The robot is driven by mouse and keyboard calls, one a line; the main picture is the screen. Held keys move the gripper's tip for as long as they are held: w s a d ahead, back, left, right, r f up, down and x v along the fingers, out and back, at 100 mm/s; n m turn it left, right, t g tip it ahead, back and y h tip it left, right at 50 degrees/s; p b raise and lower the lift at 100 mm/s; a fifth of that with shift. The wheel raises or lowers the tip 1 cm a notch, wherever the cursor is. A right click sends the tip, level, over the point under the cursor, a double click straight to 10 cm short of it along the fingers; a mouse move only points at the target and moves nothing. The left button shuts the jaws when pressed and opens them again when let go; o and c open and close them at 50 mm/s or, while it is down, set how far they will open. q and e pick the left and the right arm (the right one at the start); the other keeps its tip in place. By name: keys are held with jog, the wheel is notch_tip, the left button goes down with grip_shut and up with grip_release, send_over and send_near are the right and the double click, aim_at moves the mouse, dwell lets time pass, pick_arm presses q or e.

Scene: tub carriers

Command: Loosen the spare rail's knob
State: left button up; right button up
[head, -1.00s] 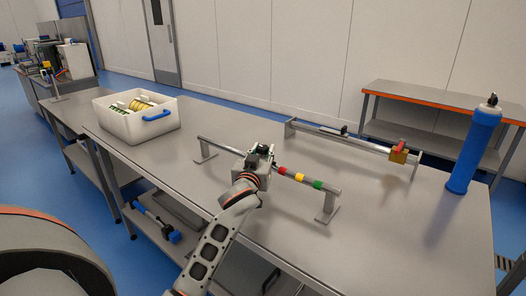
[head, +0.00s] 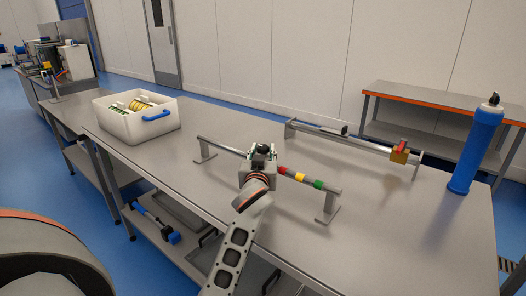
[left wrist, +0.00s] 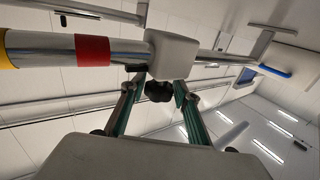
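A front rail (head: 224,145) stands on two posts on the steel table, with red (head: 283,170), yellow (head: 300,176) and green bands on its right part. In the left wrist view a grey block (left wrist: 170,53) sits on this rail, beside the red band (left wrist: 92,50). A black lobed knob (left wrist: 158,91) sticks out of the block. My left gripper (left wrist: 157,88) has its fingers on both sides of the knob, with narrow gaps; it appears open. In the head view my left gripper (head: 261,158) hides the block and knob. My right gripper is not in view.
A white tub (head: 118,124) with blue handle holds yellow and green things at left. A blue cylinder (head: 474,150) stands at right. The table between is clear.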

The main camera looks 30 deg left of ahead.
pick_arm(q)
jog(key=shift+o, duration=0.7)
jog(key=shift+s+d, duration=0.1)
jog(key=v, duration=0.7)
